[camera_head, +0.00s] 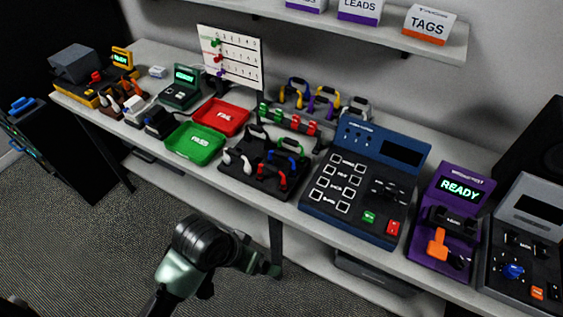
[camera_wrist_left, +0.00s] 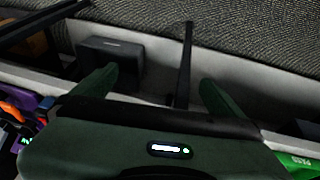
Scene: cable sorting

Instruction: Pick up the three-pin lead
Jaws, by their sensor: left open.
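Several leads with coloured plugs and handles lie in a black rack (camera_head: 243,182) near the table's front edge in the head view. More leads (camera_head: 322,102) with blue, yellow, purple and grey loops stand in a rack behind it. I cannot tell which one is the three-pin lead; the pins are too small to see. My left gripper (camera_head: 268,268) is in front of the table, below its top and apart from the leads. In the left wrist view its two fingers (camera_wrist_left: 158,92) are spread with nothing between them. My right gripper is not in view.
A green PASS tray (camera_head: 195,145) and a red FAIL tray (camera_head: 221,117) lie left of the racks. A blue tester (camera_head: 350,205) and a purple READY unit (camera_head: 440,250) stand to the right. A table leg (camera_head: 276,240) is close to my gripper. The floor in front is clear.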

